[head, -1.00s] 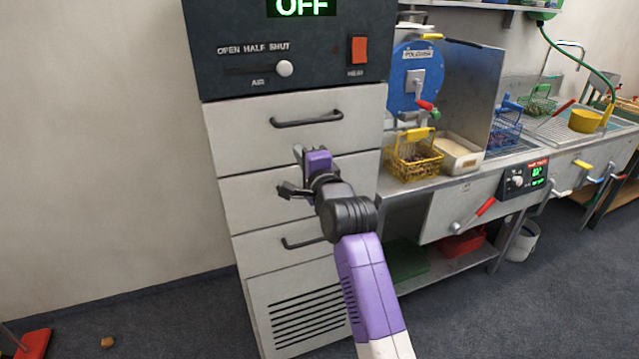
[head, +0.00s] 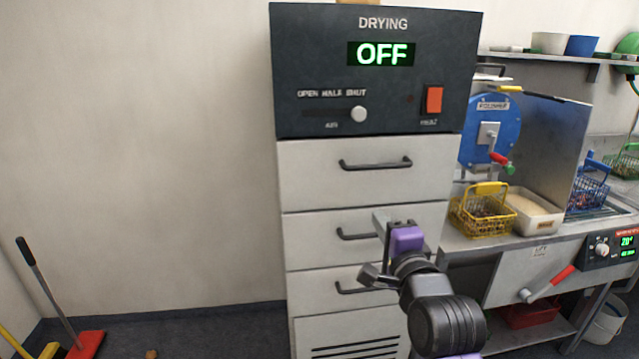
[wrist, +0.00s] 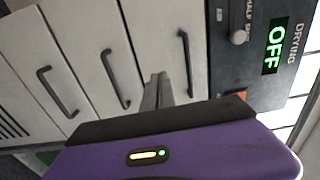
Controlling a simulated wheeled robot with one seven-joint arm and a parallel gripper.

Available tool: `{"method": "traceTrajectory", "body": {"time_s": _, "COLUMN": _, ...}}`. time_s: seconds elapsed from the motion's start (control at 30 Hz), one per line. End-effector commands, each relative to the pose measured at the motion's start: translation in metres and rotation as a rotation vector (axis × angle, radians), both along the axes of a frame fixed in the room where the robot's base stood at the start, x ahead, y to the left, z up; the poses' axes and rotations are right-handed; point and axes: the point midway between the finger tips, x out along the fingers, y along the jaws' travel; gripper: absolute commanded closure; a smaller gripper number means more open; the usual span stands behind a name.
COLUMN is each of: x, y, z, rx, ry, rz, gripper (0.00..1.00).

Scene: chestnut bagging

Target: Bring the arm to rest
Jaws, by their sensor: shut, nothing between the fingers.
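My gripper (head: 372,248) is in front of the drying cabinet's drawers in the head view, near the middle drawer. In the wrist view the fingers (wrist: 157,92) are together, with nothing between them, and point toward the drawer fronts. The purple and black arm reaches up from the bottom of the head view. The drying cabinet (head: 300,178) has a dark control panel (head: 300,60) whose green display reads OFF. Its drawers look closed. I cannot tell whether the fingers touch the cabinet.
Right of the cabinet is a steel counter (head: 475,245) with a yellow basket (head: 483,212), a white tub (head: 537,215) and a blue drum (head: 488,130). A red dustpan (head: 87,343) stands on the floor at left.

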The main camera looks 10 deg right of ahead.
Motion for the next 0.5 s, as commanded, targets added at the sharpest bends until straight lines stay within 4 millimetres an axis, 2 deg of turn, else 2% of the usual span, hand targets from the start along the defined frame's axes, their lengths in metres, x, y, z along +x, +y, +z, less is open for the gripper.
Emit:
{"method": "traceTrajectory", "body": {"time_s": 0.13, "x": 0.0, "y": -0.001, "z": 0.011, "rx": -0.108, "ry": -0.041, "rz": -0.008, "gripper": 1.0}}
{"method": "traceTrajectory", "body": {"time_s": 0.3, "x": -0.014, "y": -0.002, "z": 0.043, "rx": -0.327, "ry": -0.162, "rz": -0.042, "gripper": 1.0}}
{"method": "traceTrajectory", "body": {"time_s": 0.37, "x": -0.024, "y": -0.001, "z": 0.043, "rx": -0.415, "ry": -0.19, "rz": -0.055, "gripper": 1.0}}
{"method": "traceTrajectory", "body": {"time_s": 0.5, "x": -0.053, "y": -0.001, "z": 0.029, "rx": -0.607, "ry": -0.228, "rz": -0.085, "gripper": 1.0}}
